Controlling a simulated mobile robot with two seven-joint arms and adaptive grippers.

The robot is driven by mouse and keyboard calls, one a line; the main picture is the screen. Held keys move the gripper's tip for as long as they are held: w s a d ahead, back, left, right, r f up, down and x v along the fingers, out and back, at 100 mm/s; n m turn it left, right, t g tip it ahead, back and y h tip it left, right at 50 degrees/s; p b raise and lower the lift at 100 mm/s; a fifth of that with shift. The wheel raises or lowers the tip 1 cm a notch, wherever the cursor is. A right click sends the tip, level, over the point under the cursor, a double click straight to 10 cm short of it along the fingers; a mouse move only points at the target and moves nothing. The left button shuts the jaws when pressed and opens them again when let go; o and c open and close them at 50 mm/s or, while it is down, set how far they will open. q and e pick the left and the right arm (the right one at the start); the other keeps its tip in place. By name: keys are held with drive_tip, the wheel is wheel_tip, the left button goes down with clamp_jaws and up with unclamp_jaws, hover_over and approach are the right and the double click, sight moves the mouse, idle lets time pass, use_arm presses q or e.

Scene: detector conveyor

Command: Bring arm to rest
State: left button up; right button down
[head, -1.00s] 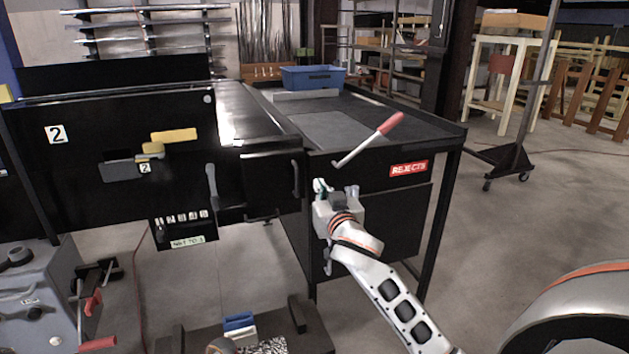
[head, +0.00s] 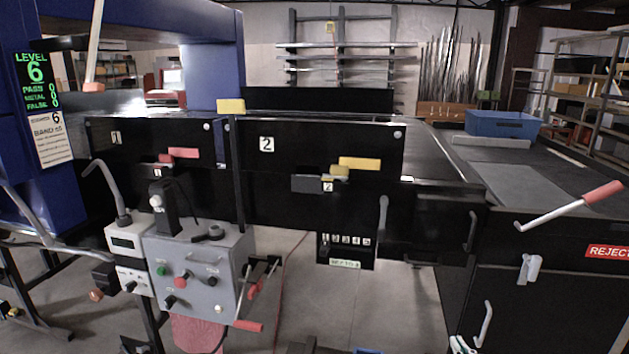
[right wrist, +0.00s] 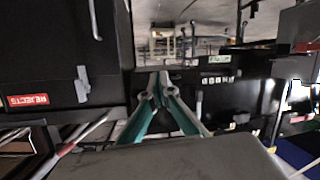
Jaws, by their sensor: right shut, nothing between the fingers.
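My right gripper (head: 463,345) shows only as a small white and teal piece at the bottom edge of the head view, below and in front of the black cabinet under the reject table. In the right wrist view its two teal fingers (right wrist: 158,82) come together at the tips, shut with nothing between them. They are apart from the cabinet front, which stands to their left with the REJECTS label (right wrist: 28,101). The rest of the right arm is out of the head view. My left gripper is in neither view.
The reject table carries a blue bin (head: 502,123) and a red-handled lever (head: 570,207). A grey control box (head: 200,270) with knobs stands at left, by the blue detector frame (head: 215,62). Bare floor (head: 310,285) shows under the black conveyor panel.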

drive_tip(key=s+a+f+n+g+y, duration=0.1)
drive_tip(key=s+a+f+g+y, duration=0.1)
drive_tip(key=s+a+f, duration=0.4)
drive_tip(key=s+a+f+n+g+y, duration=0.2)
drive_tip(key=s+a+f, duration=0.4)
drive_tip(key=s+f, duration=0.9)
drive_tip(key=shift+s+a+f+n, duration=0.15)
drive_tip(key=shift+a+n, duration=0.05)
drive_tip(key=shift+n, duration=0.1)
